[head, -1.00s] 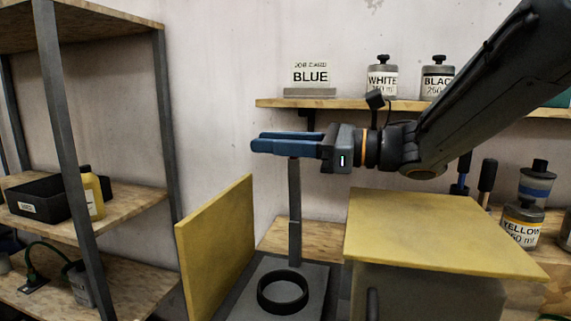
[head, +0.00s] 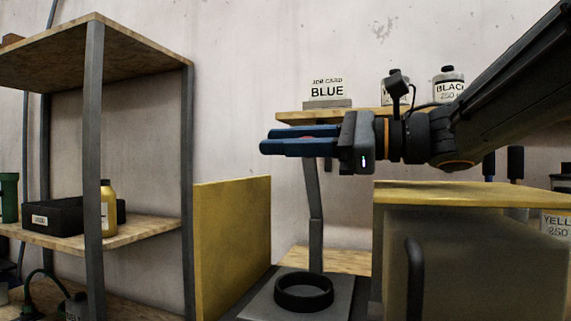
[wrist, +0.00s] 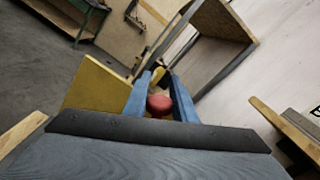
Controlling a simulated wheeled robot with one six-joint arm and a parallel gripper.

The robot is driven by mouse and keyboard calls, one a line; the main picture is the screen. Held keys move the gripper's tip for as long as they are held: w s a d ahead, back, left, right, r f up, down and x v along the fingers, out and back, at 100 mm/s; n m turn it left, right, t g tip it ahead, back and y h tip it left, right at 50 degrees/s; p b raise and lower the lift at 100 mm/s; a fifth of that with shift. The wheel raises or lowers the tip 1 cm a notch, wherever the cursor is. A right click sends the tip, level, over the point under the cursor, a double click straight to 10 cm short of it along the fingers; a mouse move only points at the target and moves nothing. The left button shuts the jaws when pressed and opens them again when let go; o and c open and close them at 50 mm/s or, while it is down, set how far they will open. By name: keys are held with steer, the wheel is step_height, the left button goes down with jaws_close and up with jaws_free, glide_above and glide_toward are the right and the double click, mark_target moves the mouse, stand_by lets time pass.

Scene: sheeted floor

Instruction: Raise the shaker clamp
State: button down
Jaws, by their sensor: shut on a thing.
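The shaker clamp shows as a grey upright lever (head: 314,205) with a red knob (wrist: 159,104) at its top. My gripper (head: 300,140), with its blue fingers, is shut on the red knob, which sits between the fingertips in the wrist view. In the head view the fingers hide most of the knob. The lever leans slightly, with a bend partway down. A black ring (head: 304,292) lies on the grey shaker base (head: 345,298) below, clear of the gripper.
A yellow panel (head: 232,235) stands left of the base. A yellow-topped cabinet (head: 460,192) stands close on the right. A wall shelf (head: 300,118) with the BLUE card (head: 327,90) and bottles is behind. A wooden rack (head: 150,232) with a black bin is at left.

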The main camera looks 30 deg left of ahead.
steer(key=shift+s+f+n+b, duration=0.3)
steer(key=shift+s+n+b, duration=0.15)
steer(key=shift+b, duration=0.65)
steer(key=shift+d, duration=0.1)
steer(key=c, duration=1.5)
jaws_free()
steer(key=shift+b+v, duration=0.45)
steer(key=shift+v, duration=3.45)
steer(key=shift+d, duration=0.1)
